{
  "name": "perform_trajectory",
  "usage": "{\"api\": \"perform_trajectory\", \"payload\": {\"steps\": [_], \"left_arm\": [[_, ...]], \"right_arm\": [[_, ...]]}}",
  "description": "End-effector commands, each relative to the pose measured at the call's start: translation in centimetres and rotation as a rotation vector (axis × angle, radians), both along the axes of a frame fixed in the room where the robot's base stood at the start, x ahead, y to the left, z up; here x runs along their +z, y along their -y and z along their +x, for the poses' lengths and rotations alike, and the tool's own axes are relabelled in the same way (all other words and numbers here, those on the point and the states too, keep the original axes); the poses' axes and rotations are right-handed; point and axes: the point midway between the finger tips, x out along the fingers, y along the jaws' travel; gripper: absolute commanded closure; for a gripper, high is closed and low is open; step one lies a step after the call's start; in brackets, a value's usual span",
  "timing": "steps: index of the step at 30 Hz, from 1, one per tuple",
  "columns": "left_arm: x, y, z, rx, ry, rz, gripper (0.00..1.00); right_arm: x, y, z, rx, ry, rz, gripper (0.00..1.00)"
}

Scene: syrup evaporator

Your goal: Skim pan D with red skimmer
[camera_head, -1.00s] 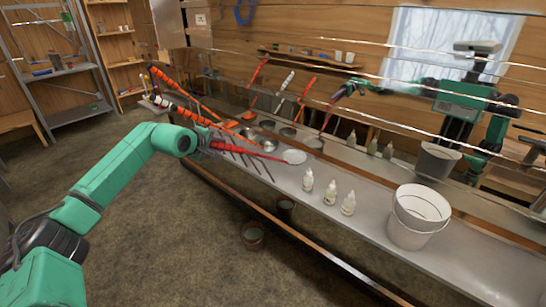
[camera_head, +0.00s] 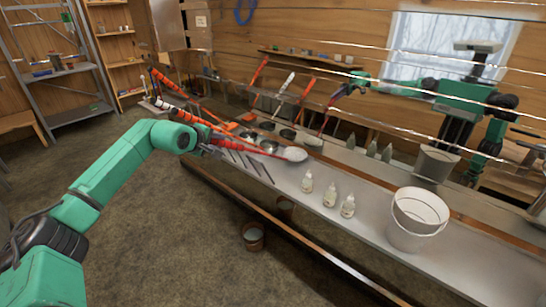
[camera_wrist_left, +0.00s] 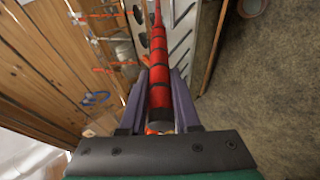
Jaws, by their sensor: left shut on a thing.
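My left gripper (camera_head: 207,143) is shut on the red-banded handle of the red skimmer (camera_head: 240,143). In the left wrist view, the gripper (camera_wrist_left: 160,88) has one finger on each side of the red handle (camera_wrist_left: 159,60) with its black bands. The skimmer's shaft points right over the metal bench, and its pale round head (camera_head: 294,154) shows right of the pans. I cannot tell whether the head touches anything. Small dark round pans (camera_head: 269,147) and (camera_head: 247,136) sit at the bench's left part; no letters are readable, so pan D cannot be told apart. My right gripper is not directly in view.
Several white bottles (camera_head: 330,195) and a white bucket (camera_head: 405,238) stand on the bench (camera_head: 365,232). Other long red-handled tools (camera_head: 168,80) stand at its left end. A shiny back panel seems to mirror me and the bench. A small bucket (camera_head: 253,236) sits on the floor.

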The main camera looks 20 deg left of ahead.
Motion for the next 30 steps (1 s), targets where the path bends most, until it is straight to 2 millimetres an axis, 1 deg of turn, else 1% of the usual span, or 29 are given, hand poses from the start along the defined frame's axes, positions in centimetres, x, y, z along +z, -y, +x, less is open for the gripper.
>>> {"api": "perform_trajectory", "payload": {"steps": [1,3,25,30], "left_arm": [[2.0,0.0,0.0,0.0,0.002,0.001,1.0],[3.4,0.0,0.0,0.001,0.001,0.001,1.0],[16.9,-0.1,0.0,0.001,-0.004,0.002,1.0],[19.6,0.0,0.0,0.001,-0.002,0.001,1.0]], "right_arm": [[1.7,0.0,0.0,0.0,0.0,0.0,0.15],[2.7,0.0,0.0,0.0,0.0,0.0,0.15],[13.6,0.1,0.0,0.002,0.0,-0.001,0.15],[14.9,0.1,0.0,0.002,0.0,-0.001,0.15]]}}
